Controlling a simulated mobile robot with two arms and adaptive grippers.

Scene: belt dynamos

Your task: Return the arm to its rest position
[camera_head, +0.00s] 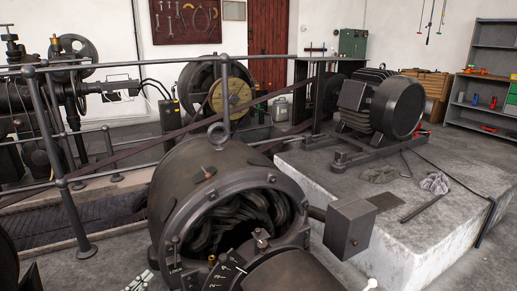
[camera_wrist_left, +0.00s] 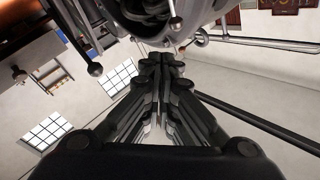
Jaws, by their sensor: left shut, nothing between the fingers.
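My right gripper is not to be seen.
A grey rail post (camera_head: 62,170) and handrails stand left of the dynamo. A box (camera_head: 349,228) juts from its right side. A concrete plinth (camera_head: 430,235) carries a second machine (camera_head: 380,103). In the left wrist view, a dark bar (camera_wrist_left: 255,120) crosses at the right.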

